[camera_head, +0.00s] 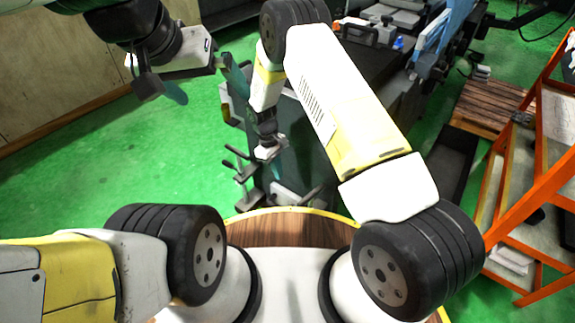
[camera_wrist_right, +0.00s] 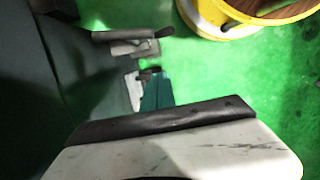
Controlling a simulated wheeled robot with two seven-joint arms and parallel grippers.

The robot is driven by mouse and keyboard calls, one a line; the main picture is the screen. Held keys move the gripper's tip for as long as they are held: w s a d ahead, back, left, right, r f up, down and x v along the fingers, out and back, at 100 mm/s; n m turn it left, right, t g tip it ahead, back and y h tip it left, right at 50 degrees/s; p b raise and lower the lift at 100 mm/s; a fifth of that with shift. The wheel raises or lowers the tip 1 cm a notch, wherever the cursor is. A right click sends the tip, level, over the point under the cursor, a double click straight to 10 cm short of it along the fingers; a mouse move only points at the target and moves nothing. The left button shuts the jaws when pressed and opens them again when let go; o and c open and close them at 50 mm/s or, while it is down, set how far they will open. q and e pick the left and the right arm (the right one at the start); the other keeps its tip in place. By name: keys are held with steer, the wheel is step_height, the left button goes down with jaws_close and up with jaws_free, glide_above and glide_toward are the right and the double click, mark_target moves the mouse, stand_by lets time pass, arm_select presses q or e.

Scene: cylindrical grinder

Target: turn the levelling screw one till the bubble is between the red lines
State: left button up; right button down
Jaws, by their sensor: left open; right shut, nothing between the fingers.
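My left gripper (camera_head: 207,84) is raised at the upper left of the head view, open and empty, with its teal fingers apart over the green floor. My right arm reaches down beside the dark machine (camera_head: 315,150). My right gripper (camera_wrist_right: 156,92) is shut and empty; its teal fingers point at the floor beside the machine's side wall. A pale metal fitting with a dark-ended lever (camera_wrist_right: 132,42) projects from that wall just beyond the fingertips. A small pale part lies close to the fingers; I cannot tell whether they touch. I cannot make out the levelling screw, bubble or red lines.
An orange shelf rack (camera_head: 528,185) stands at the right, near a wooden pallet (camera_head: 487,107). Small levers (camera_head: 240,165) project from the machine's left side, close to my right gripper. Green floor (camera_head: 150,150) is clear to the left of the machine.

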mark_target(297, 205)
steer(key=s+d+f, duration=0.3)
steer(key=d+f, duration=0.2)
steer(key=f, duration=0.5)
steer(key=shift+s+f, duration=0.15)
steer(key=shift+s, duration=0.05)
steer(key=shift+s+d+f+n, duration=0.1)
steer(key=shift+s+d+n, duration=0.7)
steer(key=shift+n, duration=0.1)
steer(key=shift+a, duration=0.15)
